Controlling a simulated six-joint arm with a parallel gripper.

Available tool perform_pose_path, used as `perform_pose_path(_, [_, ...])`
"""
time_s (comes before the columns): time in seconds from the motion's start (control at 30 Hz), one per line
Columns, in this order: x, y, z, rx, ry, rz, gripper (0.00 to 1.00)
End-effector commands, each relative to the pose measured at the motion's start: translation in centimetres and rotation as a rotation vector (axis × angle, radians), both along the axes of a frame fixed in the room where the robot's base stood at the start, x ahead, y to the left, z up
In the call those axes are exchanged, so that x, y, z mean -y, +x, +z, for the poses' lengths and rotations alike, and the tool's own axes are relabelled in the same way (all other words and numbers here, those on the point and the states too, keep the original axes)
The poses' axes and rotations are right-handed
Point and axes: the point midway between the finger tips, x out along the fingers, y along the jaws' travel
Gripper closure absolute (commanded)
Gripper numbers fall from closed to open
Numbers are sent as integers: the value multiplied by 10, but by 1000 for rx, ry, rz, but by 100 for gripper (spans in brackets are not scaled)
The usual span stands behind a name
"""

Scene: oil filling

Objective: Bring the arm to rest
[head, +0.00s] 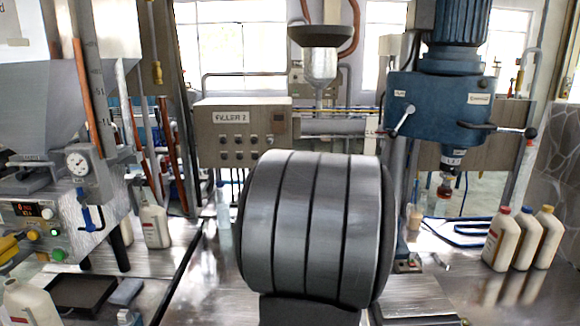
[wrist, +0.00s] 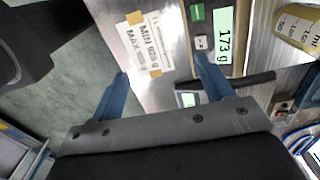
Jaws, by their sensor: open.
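My gripper (wrist: 163,66) shows in the wrist view with its two blue fingers spread wide apart and nothing between them. Beyond the fingers is a metal surface with a taped paper label (wrist: 152,45) reading MIN and MAX weights, and a green display (wrist: 224,35) that seems to read 173 g. In the head view my large grey arm link fills the middle, and the gripper cannot be seen there.
A blue drilling-type machine (head: 440,105) stands right of centre. A control box marked FILLER 2 (head: 240,132) is behind. A gauge panel (head: 78,165) is at the left.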

Motion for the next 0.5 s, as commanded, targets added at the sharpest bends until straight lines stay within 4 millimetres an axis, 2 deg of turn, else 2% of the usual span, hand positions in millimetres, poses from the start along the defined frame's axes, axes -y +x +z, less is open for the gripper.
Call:
perform_pose_path(0.03, [-7,-3,-5,-3,1,3,27])
perform_pose_path(0.5, [-74,38,-51,-2,0,4,27])
